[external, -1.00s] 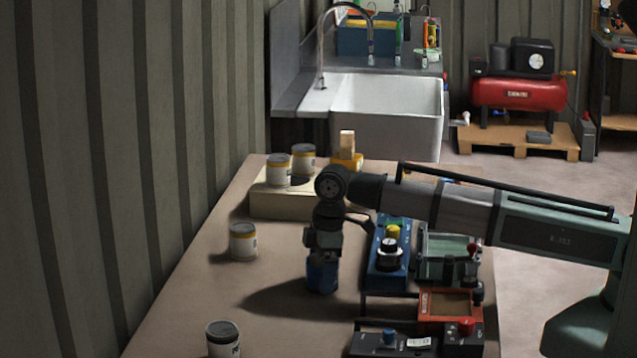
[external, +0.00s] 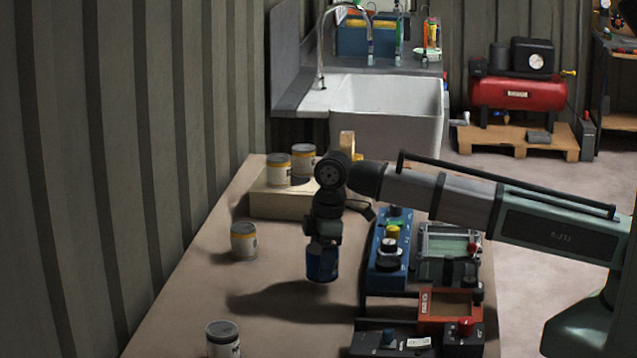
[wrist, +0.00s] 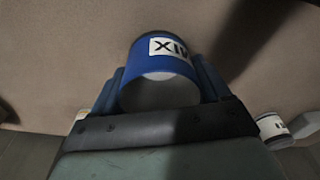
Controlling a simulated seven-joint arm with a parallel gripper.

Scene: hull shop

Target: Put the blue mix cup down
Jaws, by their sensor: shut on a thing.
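The blue mix cup (external: 321,264) is held under my gripper (external: 322,242) in the external view, upright and a little above the bench top. In the wrist view the cup (wrist: 160,75) shows its blue side, part of a white label with black letters, and a pale grey round end facing the camera. My gripper (wrist: 160,100) is shut on the cup, with a finger at each side of it. The fingertips are partly hidden by the cup.
A grey can with a yellow band (external: 244,241) stands left of the cup, and another can (external: 222,338) stands nearer the front. Two cans stand on a pale block (external: 282,202) behind. A blue device (external: 388,262) and other boxes stand right. Bare bench (external: 270,275) lies around the cup.

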